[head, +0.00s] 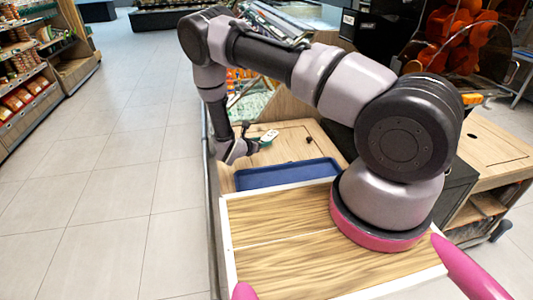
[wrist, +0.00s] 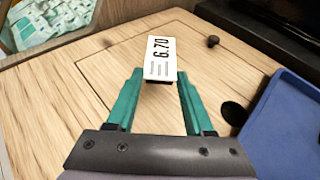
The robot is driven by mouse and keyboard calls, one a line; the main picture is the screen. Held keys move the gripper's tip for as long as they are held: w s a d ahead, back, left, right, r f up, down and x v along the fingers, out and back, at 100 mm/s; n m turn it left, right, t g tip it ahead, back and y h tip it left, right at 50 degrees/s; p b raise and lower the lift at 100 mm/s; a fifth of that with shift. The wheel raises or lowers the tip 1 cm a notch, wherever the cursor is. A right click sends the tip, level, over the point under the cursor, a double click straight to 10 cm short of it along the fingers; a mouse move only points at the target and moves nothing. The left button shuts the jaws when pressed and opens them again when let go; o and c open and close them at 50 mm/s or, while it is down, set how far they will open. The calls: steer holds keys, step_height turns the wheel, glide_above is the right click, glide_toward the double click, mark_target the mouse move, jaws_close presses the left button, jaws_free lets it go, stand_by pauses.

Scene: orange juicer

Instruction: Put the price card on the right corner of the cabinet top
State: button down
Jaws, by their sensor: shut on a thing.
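The price card (wrist: 161,58) is white with "6.70" printed on it. It sits between the teal fingertips of my gripper (wrist: 159,76), which is shut on it. The wooden cabinet top (wrist: 60,112) lies beneath the card. In the head view the card (head: 269,137) shows small at the end of my gripper (head: 254,146), over the left part of the cabinet top (head: 293,131). I cannot tell whether the card touches the wood.
A blue tray (head: 285,174) lies on the near side of the cabinet top. A small dark knob (wrist: 213,41) and a round hole (wrist: 233,114) are in the top. The orange juicer (head: 452,38) stands behind at the right. Store shelves (head: 20,75) are far left.

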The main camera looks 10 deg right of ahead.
mark_target(263, 155)
steer(key=shift+f, duration=2.45)
steer(key=shift+f, duration=0.1)
steer(key=shift+c, duration=1.4)
jaws_free()
